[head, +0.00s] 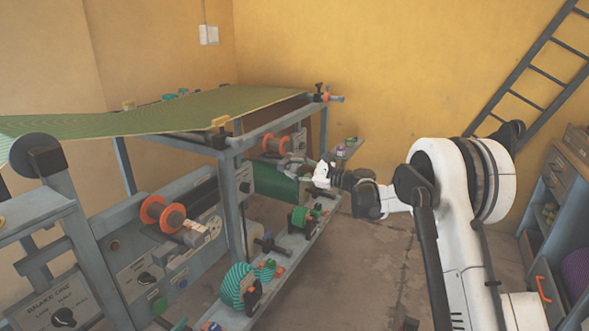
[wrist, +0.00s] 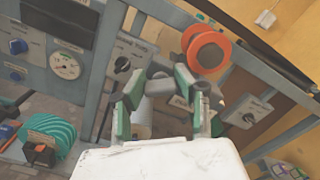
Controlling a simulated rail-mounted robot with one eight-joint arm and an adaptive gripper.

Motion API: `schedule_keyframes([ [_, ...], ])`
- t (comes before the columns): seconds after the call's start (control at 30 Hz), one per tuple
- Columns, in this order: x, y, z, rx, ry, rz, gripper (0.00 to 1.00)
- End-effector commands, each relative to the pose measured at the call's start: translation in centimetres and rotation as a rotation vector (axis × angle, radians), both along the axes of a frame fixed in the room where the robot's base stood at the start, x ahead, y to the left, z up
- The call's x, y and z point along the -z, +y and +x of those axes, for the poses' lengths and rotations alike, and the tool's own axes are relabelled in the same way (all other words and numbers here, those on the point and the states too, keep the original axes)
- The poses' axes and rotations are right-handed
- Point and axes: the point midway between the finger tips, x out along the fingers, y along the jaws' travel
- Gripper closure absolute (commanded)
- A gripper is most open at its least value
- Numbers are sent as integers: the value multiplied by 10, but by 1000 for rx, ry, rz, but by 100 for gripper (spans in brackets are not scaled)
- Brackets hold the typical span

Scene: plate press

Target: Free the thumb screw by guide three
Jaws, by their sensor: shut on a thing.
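My gripper (head: 310,170) reaches in from the right to the far end of the machine in the head view. In the wrist view my gripper (wrist: 160,86) has its green-padded fingers closed around a small grey cylindrical part, the thumb screw (wrist: 158,87), beside a guide with an orange-flanged roller (wrist: 207,52). The same roller (head: 274,146) shows just left of my gripper in the head view. The fingers hide part of the screw. No number on the guide is readable, and I cannot tell how far the screw is turned.
A nearer orange-flanged roller (head: 163,214) sits on the machine's front. A low shelf (head: 292,247) carries a teal striped coil (head: 238,286) and a green spool (head: 301,218). A grey upright post (head: 232,205) stands left of my gripper. The floor (head: 350,265) right of the shelf is mostly clear.

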Motion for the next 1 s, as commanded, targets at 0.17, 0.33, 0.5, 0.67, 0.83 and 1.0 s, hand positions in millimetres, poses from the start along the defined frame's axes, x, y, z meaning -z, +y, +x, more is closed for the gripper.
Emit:
schedule_keyframes([
  [0.17, 1, 0, -1, 0, -150, -68, 98],
  [0.33, 2, 0, -1, 0, -297, -135, 98],
  [0.5, 2, 1, -2, 0, -444, -203, 98],
  [0.67, 3, 1, -2, 0, -582, -266, 98],
  [0.83, 4, 1, -2, 0, -729, -333, 98],
  [1.0, 5, 1, -2, 0, -876, -400, 98],
])
